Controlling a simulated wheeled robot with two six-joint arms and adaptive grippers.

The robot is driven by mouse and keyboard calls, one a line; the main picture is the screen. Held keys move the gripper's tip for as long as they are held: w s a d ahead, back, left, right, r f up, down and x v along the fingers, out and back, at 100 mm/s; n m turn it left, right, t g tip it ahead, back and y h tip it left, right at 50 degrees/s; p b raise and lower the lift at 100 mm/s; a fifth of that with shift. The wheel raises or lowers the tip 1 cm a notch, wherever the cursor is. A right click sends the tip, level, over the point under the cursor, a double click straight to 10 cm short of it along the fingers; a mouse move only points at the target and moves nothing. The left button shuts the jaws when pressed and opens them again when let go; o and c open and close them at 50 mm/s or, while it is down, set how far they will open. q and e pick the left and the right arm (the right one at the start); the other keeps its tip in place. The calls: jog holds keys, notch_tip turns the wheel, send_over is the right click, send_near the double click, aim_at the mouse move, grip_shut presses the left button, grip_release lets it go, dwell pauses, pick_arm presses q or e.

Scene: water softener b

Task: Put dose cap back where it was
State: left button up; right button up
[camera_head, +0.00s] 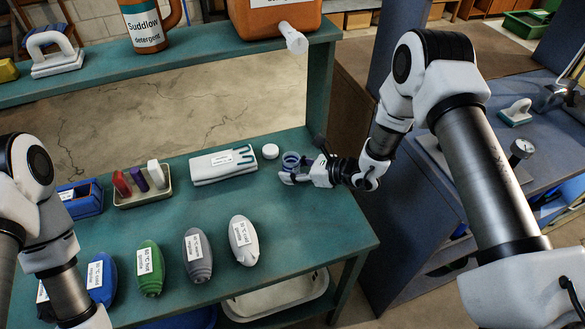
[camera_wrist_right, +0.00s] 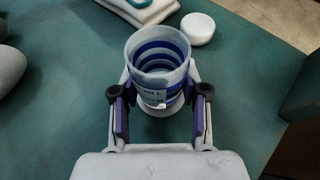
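The dose cap (camera_head: 291,159) is a small translucent cup with blue bands, upright near the right end of the green bench. In the right wrist view the dose cap (camera_wrist_right: 160,65) shows its open mouth and a small label on its near side. My right gripper (camera_head: 307,170) reaches it from the right. In the right wrist view the gripper (camera_wrist_right: 160,100) has one finger against each side of the cap, and looks shut on it. The cap's base seems at or close to the bench top. My left arm shows at the left, its gripper out of frame.
A white round disc (camera_head: 270,151) and a white labelled block (camera_head: 222,165) lie left of the cap. Several labelled bottles (camera_head: 244,240) lie along the front. A tray of sticks (camera_head: 143,187) is further left. An orange detergent container (camera_head: 270,18) with a white spout stands on the shelf.

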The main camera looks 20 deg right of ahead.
jog(key=shift+o, duration=0.6)
jog(key=shift+r+p, duration=0.35)
jog(key=shift+p, duration=0.05)
jog(key=b+v, duration=0.1)
jog(key=v, duration=1)
jog(key=shift+s+d, duration=0.2)
jog(key=shift+d, duration=0.1)
jog(key=shift+s, duration=0.1)
